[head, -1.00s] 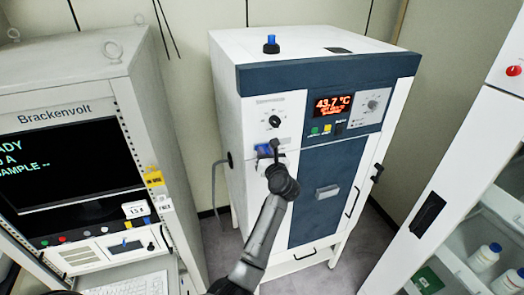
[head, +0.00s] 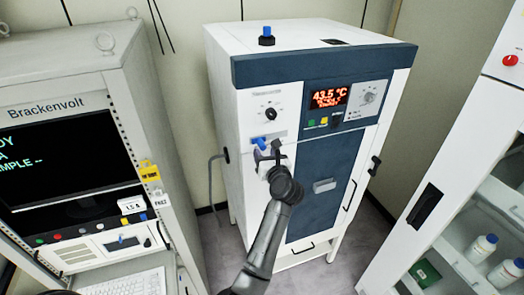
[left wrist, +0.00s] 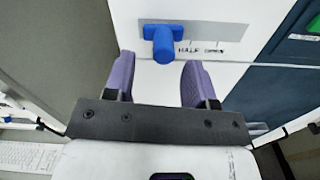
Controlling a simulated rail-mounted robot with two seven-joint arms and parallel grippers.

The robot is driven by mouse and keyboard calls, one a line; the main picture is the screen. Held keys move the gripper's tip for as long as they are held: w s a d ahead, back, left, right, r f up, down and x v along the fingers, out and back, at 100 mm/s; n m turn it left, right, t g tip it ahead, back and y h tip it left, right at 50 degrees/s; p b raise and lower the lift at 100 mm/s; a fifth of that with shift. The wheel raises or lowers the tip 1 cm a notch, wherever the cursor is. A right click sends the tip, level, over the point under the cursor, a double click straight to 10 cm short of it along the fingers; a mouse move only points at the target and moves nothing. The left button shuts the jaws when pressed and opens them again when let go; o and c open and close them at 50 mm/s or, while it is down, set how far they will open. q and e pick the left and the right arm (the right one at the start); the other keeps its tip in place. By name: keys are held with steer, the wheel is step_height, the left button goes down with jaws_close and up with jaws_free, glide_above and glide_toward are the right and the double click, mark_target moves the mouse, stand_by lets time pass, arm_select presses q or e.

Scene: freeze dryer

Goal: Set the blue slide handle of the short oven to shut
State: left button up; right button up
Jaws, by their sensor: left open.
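The short oven (head: 258,195) is a white cabinet with a dark blue door and top band. Its blue slide handle (head: 258,143) sits on a grey plate at the upper left of the front. In the left wrist view the handle (left wrist: 160,45) stands near the left part of the plate (left wrist: 215,40), left of the printed words HALF and OPEN. My left gripper (head: 268,152) is just in front of and below the handle. In the left wrist view its two purple fingers (left wrist: 158,80) are apart and empty, with the handle beyond the gap. My right gripper is not in view.
The oven has a black knob (head: 270,114), a lit red display (head: 328,97) and a grey door handle (head: 324,186). A Brackenvolt cabinet (head: 65,105) with a screen stands left. A white cabinet with bottles (head: 482,248) stands right. Floor (head: 345,255) shows between.

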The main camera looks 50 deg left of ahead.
arm_select(q)
steer(key=b+v, duration=0.2)
steer(key=v, duration=0.7)
steer(key=shift+d+b, duration=0.2)
steer(key=shift+b, duration=0.1)
steer(key=shift+s, duration=0.1)
